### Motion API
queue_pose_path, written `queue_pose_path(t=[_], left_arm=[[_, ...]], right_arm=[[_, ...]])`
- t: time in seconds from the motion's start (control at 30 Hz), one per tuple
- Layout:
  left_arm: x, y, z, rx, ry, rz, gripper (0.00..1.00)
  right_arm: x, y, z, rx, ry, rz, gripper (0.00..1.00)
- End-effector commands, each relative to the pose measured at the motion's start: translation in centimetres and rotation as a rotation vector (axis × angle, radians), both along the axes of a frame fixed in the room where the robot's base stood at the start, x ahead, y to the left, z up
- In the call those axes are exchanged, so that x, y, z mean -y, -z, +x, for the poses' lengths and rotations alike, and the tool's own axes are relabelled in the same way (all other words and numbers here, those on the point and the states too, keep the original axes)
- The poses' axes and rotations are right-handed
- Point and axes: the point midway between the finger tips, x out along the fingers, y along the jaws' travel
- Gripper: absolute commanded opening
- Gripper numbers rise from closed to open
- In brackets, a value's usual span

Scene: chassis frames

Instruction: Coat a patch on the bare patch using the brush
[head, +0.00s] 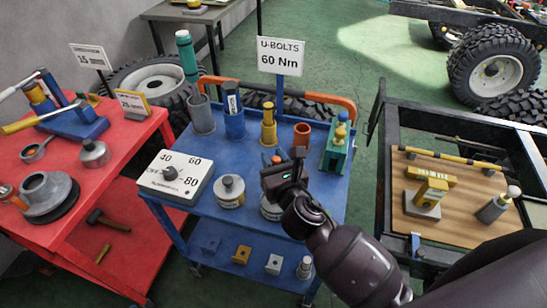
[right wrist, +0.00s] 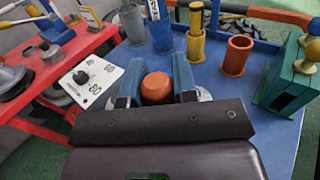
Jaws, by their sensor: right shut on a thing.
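My right gripper (head: 285,172) is over the front right of the blue cart. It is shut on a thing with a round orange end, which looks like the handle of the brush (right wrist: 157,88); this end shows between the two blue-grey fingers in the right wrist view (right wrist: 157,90). Its lower part and any bristles are hidden. A pale can (head: 270,210) is just below the gripper, mostly covered by it; I cannot tell whether the brush is inside it. I cannot make out the bare patch. My left gripper is not in view.
The blue cart (head: 205,222) carries a dial box (head: 172,178), a lidded can (head: 230,192), several cups and a green block (head: 338,150). An orange handle bar (head: 325,97) runs behind. A red cart (head: 125,145) stands left, a black chassis frame with a wooden board (head: 458,230) right.

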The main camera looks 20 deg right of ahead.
Motion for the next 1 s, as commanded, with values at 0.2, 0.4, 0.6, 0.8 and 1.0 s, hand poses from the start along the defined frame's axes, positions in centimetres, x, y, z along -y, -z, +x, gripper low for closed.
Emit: queue_pose_path(t=[0.2, 0.4, 0.6, 0.8, 1.0], left_arm=[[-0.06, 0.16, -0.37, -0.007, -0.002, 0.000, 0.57], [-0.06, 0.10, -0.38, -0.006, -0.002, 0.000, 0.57], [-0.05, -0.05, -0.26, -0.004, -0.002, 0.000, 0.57], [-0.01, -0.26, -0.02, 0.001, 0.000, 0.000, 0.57], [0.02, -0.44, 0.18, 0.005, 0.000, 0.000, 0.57]], right_arm=[[0.00, 0.03, 0.00, -0.001, 0.000, 0.000, 0.03], [0.00, 0.05, 0.00, -0.001, 0.000, 0.000, 0.03], [0.00, 0.09, -0.01, -0.002, 0.000, 0.000, 0.03], [0.01, 0.15, -0.02, -0.003, 0.000, 0.000, 0.03], [0.01, 0.21, -0.02, -0.003, 0.000, 0.000, 0.03]])
